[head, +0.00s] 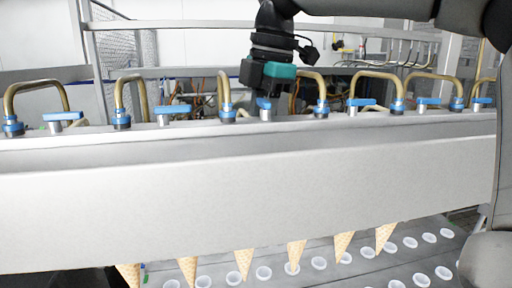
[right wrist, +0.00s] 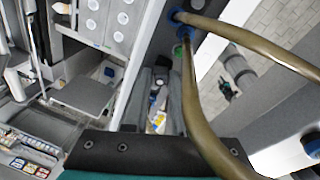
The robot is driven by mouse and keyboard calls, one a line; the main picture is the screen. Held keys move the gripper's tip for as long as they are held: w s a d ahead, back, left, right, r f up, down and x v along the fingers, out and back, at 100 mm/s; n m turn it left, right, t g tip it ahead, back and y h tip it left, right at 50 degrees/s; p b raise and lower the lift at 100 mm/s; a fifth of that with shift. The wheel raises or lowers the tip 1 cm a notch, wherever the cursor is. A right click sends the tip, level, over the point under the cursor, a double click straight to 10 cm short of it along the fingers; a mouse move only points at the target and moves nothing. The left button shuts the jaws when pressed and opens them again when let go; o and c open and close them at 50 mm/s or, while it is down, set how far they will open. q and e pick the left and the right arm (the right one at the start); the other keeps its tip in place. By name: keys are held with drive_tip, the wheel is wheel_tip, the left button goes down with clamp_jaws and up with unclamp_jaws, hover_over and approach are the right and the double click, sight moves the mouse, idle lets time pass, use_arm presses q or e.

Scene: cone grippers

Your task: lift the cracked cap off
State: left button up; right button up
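No cap with a visible crack can be made out; the views are too small to tell. In the head view a long grey beam (head: 250,190) carries brass tubes (head: 130,95) with blue collars and blue-handled valves (head: 173,109). My right gripper (head: 264,90), black and teal, points down at the middle of the beam, close to a blue-handled valve; its fingertips are hard to see there. In the right wrist view my right gripper (right wrist: 159,85) shows two grey fingers apart with nothing between them. A bent brass tube (right wrist: 190,95) passes beside them. My left gripper is not in view.
Waffle cones (head: 244,262) hang below the beam over a surface with rows of round white cups (head: 263,273). Metal rails and a mesh panel stand behind the beam. Brass tubes crowd both sides of my right gripper.

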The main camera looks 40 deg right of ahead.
clamp_jaws()
drive_tip(key=shift+r, duration=0.1)
wheel_tip(320, 180, up, 15)
idle(1.8)
idle(0.4)
